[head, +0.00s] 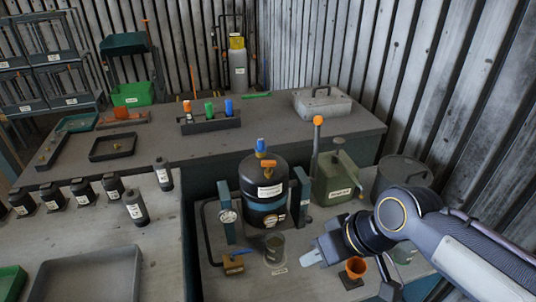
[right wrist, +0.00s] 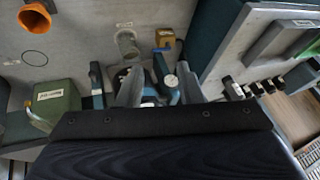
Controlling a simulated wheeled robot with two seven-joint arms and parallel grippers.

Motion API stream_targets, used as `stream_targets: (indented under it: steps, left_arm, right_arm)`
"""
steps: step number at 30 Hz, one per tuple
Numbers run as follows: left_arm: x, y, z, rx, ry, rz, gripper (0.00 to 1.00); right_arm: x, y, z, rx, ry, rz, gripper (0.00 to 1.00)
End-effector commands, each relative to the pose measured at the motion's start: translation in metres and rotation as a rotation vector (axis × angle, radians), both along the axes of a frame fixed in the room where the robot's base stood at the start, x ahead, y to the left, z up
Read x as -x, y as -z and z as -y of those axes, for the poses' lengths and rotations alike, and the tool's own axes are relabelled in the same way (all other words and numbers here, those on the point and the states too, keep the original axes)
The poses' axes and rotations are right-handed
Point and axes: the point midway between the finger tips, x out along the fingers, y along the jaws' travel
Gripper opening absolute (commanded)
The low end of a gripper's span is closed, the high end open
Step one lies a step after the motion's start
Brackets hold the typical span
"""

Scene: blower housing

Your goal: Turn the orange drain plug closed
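The black blower housing (head: 265,180) stands upright on the near right bench, with a blue band around its lower part. An orange fitting (head: 268,165) sits on its top. A small orange-gold part (head: 271,223) shows low on its front, too small to tell whether it is the drain plug or how it is turned. My right gripper (head: 308,259) is in front of the housing, to its lower right, apart from it. In the right wrist view its two fingers (right wrist: 159,88) are spread with nothing clearly held; the housing lies beyond, partly hidden. My left gripper is not in view.
A clear beaker (head: 274,248) stands below the housing's front, beside a brass block (head: 233,264). Teal posts with gauges (head: 228,215) flank the housing. A green can (head: 337,180) stands behind right, an orange funnel (head: 356,267) by my right arm. Black bottles (head: 135,207) stand left.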

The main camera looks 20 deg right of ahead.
Motion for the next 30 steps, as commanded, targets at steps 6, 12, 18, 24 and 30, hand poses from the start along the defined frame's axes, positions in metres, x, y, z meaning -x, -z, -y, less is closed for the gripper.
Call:
stream_targets:
  steps: [6, 12, 18, 24, 30]
  left_arm:
    - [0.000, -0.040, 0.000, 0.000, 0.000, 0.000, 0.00]
    - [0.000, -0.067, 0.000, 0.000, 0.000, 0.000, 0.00]
    - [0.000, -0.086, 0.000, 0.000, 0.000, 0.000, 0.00]
    - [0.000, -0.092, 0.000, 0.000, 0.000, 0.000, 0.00]
    - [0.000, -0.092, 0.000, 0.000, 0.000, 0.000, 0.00]
  right_arm:
    - [-0.101, -0.078, 0.025, 0.213, -0.386, -0.045, 0.33]
    - [-0.199, -0.107, 0.029, 0.381, -0.748, -0.101, 0.33]
    - [-0.268, -0.105, 0.020, 0.486, -1.036, -0.158, 0.33]
    - [-0.294, -0.096, 0.013, 0.523, -1.160, -0.185, 0.33]
    - [-0.295, -0.076, 0.013, 0.525, -1.171, -0.189, 0.33]
